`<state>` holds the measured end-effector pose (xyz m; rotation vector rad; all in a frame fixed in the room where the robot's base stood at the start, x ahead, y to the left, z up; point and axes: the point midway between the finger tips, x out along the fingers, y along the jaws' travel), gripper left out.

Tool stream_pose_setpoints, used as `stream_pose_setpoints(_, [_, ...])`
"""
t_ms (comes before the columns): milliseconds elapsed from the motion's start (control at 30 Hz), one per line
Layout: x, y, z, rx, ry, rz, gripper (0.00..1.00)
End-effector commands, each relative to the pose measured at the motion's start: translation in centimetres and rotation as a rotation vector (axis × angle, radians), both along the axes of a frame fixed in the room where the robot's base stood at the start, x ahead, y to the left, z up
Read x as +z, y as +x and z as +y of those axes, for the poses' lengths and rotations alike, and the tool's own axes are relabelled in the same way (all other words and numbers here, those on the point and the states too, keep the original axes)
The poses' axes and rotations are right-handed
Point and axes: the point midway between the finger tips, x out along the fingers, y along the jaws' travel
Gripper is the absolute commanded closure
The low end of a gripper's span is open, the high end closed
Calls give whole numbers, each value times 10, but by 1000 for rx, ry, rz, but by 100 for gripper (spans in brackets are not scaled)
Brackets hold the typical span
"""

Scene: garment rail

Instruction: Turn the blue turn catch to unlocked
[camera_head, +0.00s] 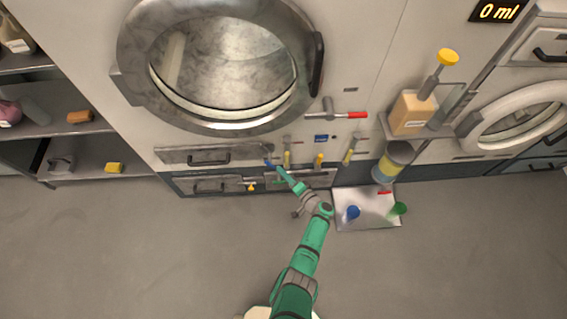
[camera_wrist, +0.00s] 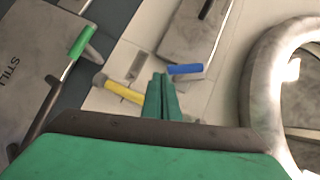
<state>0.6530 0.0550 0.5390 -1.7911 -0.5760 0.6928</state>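The blue turn catch (camera_wrist: 187,69) shows in the wrist view as a short blue handle lying nearly level, on the panel below a grey drawer front. In the head view its blue part (camera_head: 267,162) is small, just left of the end of my arm. My gripper (camera_wrist: 160,76) has its two green fingers close together with nothing visible between them. Its tips are right beside the left end of the blue handle; I cannot tell whether they touch. In the head view my gripper (camera_head: 281,171) is at the lower panel of the machine.
A yellow handle (camera_wrist: 124,92) is just left of my fingers, and a green handle (camera_wrist: 82,41) is farther left. The big round door (camera_head: 222,62) is above. A red-tipped lever (camera_head: 350,115) sticks out at its lower right. A tray (camera_head: 365,219) with cups is at the right.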

Motion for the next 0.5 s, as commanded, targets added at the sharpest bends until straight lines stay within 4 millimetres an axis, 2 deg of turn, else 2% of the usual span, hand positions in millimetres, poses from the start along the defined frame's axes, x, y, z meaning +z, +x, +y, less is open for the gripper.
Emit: stream_pose_setpoints(500, [-20,-6,13,-4,-1,1,100])
